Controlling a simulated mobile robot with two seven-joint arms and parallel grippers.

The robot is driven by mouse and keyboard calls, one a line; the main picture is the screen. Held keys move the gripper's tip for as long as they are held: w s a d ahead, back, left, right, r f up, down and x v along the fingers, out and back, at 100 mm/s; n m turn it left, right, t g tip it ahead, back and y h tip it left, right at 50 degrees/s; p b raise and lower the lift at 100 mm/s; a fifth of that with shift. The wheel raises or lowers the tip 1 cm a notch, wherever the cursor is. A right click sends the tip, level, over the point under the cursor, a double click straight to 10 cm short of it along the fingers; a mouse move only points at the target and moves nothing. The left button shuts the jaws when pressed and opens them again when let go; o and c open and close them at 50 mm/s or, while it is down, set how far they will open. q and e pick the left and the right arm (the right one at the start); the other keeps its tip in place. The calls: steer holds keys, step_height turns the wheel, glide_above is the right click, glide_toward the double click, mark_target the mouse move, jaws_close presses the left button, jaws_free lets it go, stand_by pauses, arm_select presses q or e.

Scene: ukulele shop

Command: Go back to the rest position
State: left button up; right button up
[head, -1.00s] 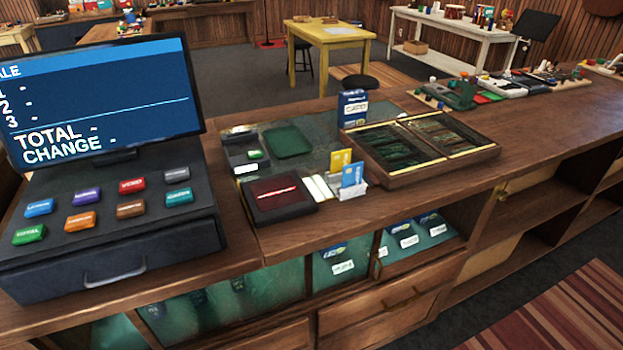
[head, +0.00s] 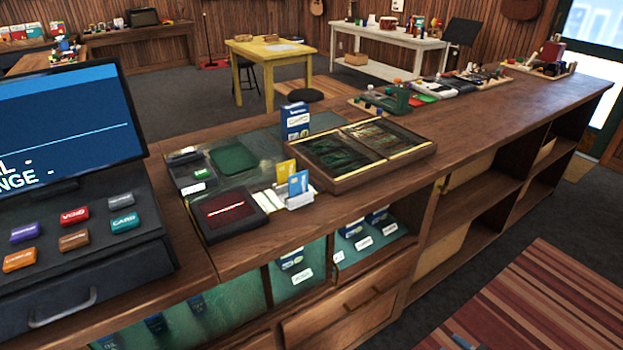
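The view holds the shop counter (head: 480,133) running from the lower left to the upper right. A cash register (head: 85,235) with coloured keys and a screen (head: 62,135) stands at the left end, cut by the picture edge. I cannot see what either gripper holds or how my arms are posed.
On the counter are a dark red-topped box (head: 229,213), a card holder (head: 297,196), a blue card box (head: 295,121) and a wooden display case (head: 365,152). A yellow table (head: 270,50) stands behind.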

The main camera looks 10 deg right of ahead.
steer(key=s+a+m+g+h, duration=0.1)
steer(key=s+a+g+h, duration=0.2)
steer(key=s+a+g, duration=0.45)
steer(key=a+r+m+t, duration=0.25)
steer(key=a+m, duration=0.25)
steer(key=a, duration=0.9)
arm_select(q)
step_height(320, 180, up, 13)
steer(key=a+p, duration=0.1)
steer(key=p, duration=1.4)
steer(key=shift+s+m, duration=0.3)
steer(key=shift+s, duration=0.1)
arm_select(e)
step_height(320, 180, up, 12)
steer(key=s+t, duration=0.1)
steer(key=shift+d+r, duration=0.25)
steer(key=shift+d, duration=0.1)
